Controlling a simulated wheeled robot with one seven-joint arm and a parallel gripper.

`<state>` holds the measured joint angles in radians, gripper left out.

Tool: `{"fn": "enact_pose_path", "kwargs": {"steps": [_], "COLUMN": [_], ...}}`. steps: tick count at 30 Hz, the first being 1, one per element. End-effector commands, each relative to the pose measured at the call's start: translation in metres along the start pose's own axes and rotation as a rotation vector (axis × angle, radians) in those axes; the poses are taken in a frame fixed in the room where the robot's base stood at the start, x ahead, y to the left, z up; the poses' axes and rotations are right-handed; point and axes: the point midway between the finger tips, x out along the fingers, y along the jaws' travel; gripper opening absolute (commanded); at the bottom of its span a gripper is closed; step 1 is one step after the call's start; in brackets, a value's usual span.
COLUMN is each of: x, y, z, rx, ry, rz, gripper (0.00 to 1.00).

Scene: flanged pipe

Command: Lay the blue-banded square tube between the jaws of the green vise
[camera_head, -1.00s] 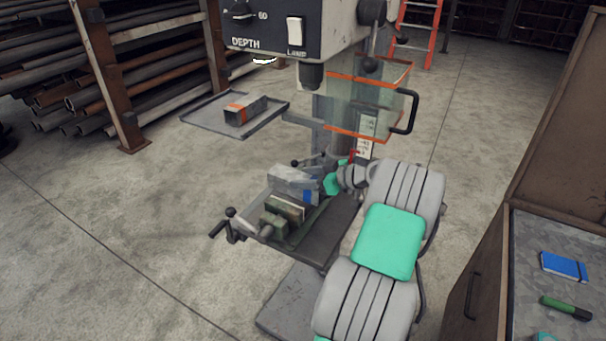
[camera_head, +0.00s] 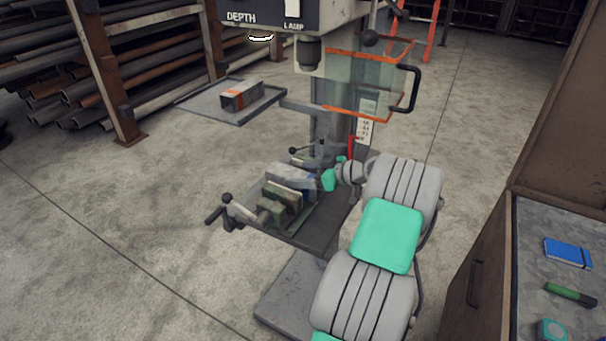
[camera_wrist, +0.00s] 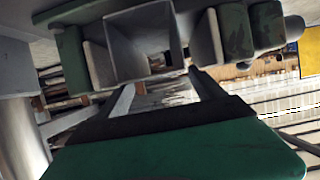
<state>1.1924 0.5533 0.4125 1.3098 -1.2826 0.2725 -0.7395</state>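The grey square tube (camera_head: 289,174) is at the vise on the drill press table. Its blue band (camera_head: 311,184) is partly hidden. In the wrist view the hollow end of the tube (camera_wrist: 110,50) faces me. The green vise (camera_head: 272,211) has a jaw on the left (camera_wrist: 72,58) and a jaw on the right (camera_wrist: 235,33) of the tube. A narrow gap shows on the right; I cannot tell how deep the tube sits. My gripper (camera_wrist: 163,88) is close to the near end of the tube. Its fingers are apart, with background visible between them.
The drill press head (camera_head: 309,50) and a clear orange-edged guard (camera_head: 345,85) stand above. A tray (camera_head: 213,113) holding an orange-banded block (camera_head: 241,94) is at the back left. A bench (camera_head: 530,250) with a blue notebook (camera_head: 567,253) and a green marker (camera_head: 571,294) is at right.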

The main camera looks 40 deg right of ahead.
Motion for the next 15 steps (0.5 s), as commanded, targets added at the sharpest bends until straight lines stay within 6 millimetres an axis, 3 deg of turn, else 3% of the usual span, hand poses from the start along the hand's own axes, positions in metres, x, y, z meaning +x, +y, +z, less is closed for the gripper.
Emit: {"fn": "enact_pose_path", "kwargs": {"steps": [8,11,15], "x": [-0.001,-0.013,-0.043], "y": [0.0,0.001,0.002], "z": [0.002,0.002,0.002], "rx": [0.003,0.002,0.002], "ry": [-0.002,-0.002,-0.002], "rz": [0.0,0.002,0.004], "gripper": [0.8,0.8,0.8]}}
